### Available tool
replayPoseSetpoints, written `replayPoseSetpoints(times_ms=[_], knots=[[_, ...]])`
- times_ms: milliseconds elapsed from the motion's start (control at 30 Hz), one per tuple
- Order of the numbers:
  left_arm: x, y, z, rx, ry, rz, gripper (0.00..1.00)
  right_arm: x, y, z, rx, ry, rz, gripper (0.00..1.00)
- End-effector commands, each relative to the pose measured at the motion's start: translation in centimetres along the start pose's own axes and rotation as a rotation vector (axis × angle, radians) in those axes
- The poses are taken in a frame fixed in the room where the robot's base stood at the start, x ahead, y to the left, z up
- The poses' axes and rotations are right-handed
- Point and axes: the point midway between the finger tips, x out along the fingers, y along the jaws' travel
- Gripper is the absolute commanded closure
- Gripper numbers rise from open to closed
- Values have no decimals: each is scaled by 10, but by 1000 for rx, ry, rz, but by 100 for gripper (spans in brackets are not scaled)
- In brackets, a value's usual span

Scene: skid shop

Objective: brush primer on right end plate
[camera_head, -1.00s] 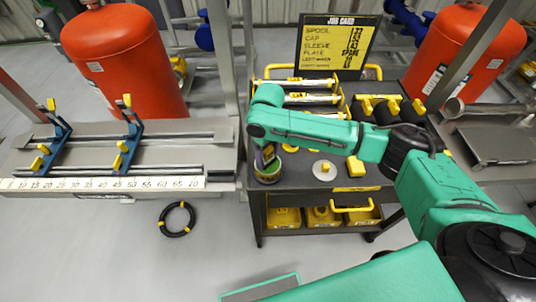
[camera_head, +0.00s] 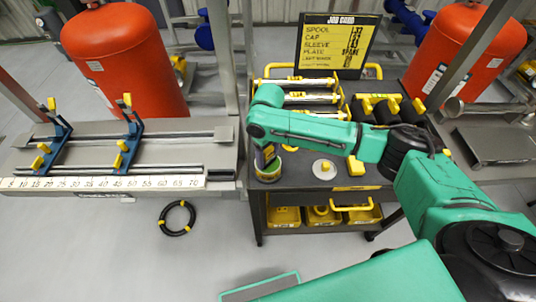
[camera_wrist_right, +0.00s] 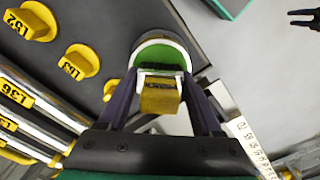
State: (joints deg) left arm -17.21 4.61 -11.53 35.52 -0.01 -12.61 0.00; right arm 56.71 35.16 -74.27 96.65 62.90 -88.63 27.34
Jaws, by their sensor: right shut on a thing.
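My right gripper (camera_head: 265,156) points down over a small round tin (camera_head: 268,175) at the left front of the dark cart top. In the right wrist view my right gripper (camera_wrist_right: 160,96) is shut on a brush (camera_wrist_right: 161,100) with a yellow block handle and a dark end. The dark end is over or in the tin (camera_wrist_right: 148,42), which has a pale rim and green inside; I cannot tell how deep. My left gripper (camera_wrist_right: 304,18) seems to show small and dark at the top right, fingers apart and empty. I cannot identify the right end plate.
The cart (camera_head: 300,180) also carries a pale disc with a yellow knob (camera_head: 324,168), silver tubes (camera_head: 310,99) and black rollers. A job card board (camera_head: 335,45) stands behind. Left is a bench with a ruler (camera_head: 100,183) and two blue stands. A black ring (camera_head: 177,218) lies on the floor.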

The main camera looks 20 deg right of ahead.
Motion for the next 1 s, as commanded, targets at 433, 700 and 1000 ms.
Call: replayPoseSetpoints(times_ms=[433,700,1000], knots=[[-4,0,-1,-1,1,0,59,0,0,0,0,-1,-1,78],[-6,0,-1,-2,1,0,59,1,0,0,0,-1,-1,78],[-7,0,-1,-2,1,0,59,2,0,1,0,-3,-1,78]])
